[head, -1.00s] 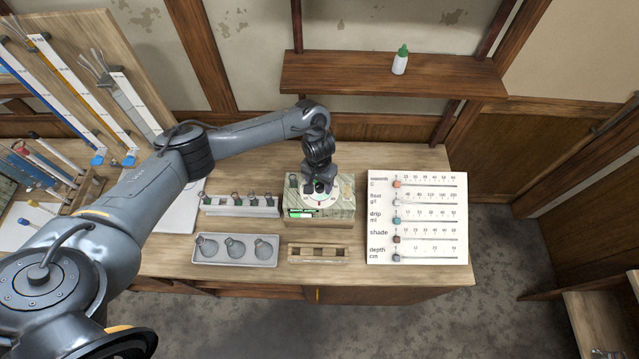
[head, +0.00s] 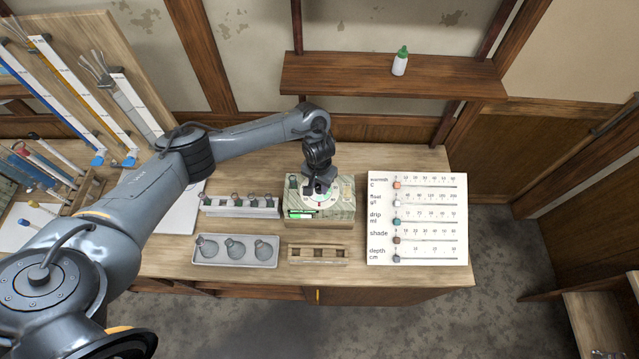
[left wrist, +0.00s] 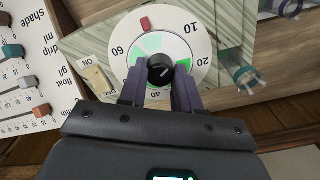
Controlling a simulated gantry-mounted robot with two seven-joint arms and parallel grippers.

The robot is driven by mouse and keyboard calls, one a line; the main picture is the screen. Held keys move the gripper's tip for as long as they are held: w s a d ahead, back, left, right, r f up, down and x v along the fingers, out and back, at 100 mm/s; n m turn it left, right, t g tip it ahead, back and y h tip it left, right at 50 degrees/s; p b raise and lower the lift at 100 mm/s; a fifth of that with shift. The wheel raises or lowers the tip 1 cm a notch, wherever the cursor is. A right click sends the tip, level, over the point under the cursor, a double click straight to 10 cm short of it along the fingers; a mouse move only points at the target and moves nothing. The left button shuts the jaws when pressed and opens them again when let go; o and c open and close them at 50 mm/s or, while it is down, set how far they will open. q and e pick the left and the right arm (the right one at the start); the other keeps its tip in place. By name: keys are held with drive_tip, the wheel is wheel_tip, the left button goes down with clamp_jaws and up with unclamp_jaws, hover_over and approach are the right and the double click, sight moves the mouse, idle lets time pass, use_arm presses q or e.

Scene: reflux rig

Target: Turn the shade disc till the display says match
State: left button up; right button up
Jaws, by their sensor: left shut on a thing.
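The shade disc (left wrist: 195,45) is a white dial with green sectors and numbers around its rim, on a pale green marbled box (head: 340,212). A black knob (left wrist: 160,70) stands at its centre, and a red marker (left wrist: 145,24) sits at its edge. My left gripper (left wrist: 160,88) is shut on the knob, one finger on each side. In the head view my left gripper (head: 320,188) comes down over the disc and hides part of it. A small display (head: 302,214) with a green patch is on the box's front; its text is too small to read.
A white board with sliders (head: 417,250) lies right of the box. A grey tray of flasks (head: 235,263), a rack (head: 240,211) and a wooden holder (head: 318,262) stand near it. An on/off switch (left wrist: 97,78) is beside the disc. A bottle (head: 400,62) stands on the shelf.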

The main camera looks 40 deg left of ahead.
use_arm(q)
drive_tip(key=shift+r, duration=0.1)
drive_tip(key=shift+m+p, duration=0.65)
drive_tip(key=shift+m, duration=0.45)
drive_tip(key=shift+m+p, duration=0.4)
drive_tip(key=shift+m, duration=0.4)
drive_tip(key=m, duration=0.2)
drive_tip(key=shift+m+p, duration=0.3)
drive_tip(key=shift+m, duration=1.5)
drive_tip(key=o, duration=1.1)
drive_tip(key=shift+c, duration=0.2)
